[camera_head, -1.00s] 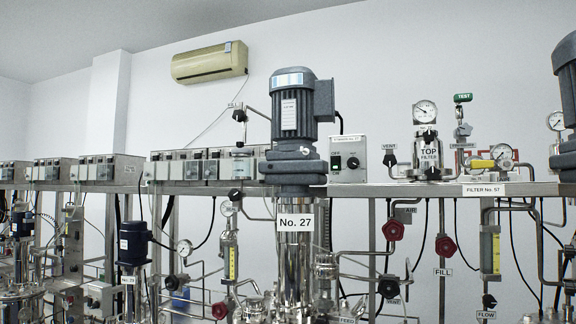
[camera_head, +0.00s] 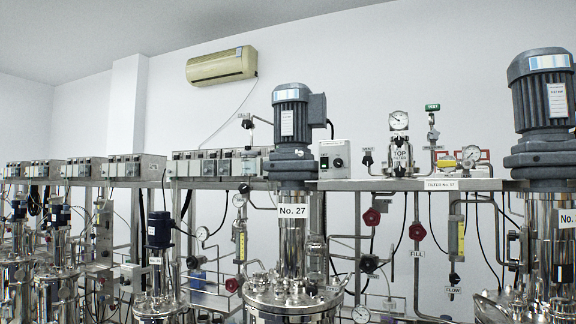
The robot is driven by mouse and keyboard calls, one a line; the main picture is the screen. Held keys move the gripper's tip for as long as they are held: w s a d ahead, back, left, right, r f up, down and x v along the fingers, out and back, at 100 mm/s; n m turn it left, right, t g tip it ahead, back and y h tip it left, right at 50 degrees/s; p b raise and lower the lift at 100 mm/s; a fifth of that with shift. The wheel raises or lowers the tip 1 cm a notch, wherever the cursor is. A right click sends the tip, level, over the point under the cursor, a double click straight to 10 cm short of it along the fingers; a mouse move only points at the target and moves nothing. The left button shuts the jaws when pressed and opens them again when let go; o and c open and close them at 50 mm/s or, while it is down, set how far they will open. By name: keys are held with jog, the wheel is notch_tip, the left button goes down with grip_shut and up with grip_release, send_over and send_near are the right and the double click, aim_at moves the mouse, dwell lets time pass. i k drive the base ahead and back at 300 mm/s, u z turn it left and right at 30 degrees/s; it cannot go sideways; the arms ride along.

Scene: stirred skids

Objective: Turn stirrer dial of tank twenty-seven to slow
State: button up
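Tank No. 27 (camera_head: 290,299) stands at the centre of the head view, its steel lid and column showing. Its label (camera_head: 291,211) reads "No. 27", and a grey motor (camera_head: 292,128) sits on top. Just right of the motor, on the rack shelf, is a small white control box (camera_head: 335,154). It has a green-lit switch (camera_head: 324,162) and a dark round dial (camera_head: 338,162). The lettering on the box is too small to read now, and so is the dial's setting. My gripper is not in view.
A second large motor tank (camera_head: 545,150) stands close at the right edge. The filter assembly (camera_head: 401,155), gauges, red valve wheels (camera_head: 372,217) and pipes fill the rack right of the box. Smaller tanks (camera_head: 158,265) stand at the left. An air conditioner (camera_head: 221,65) hangs on the wall.

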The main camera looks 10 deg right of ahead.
aim_at(337, 162)
jog(key=z, duration=0.1)
jog(key=i, duration=0.9)
jog(key=u, duration=0.05)
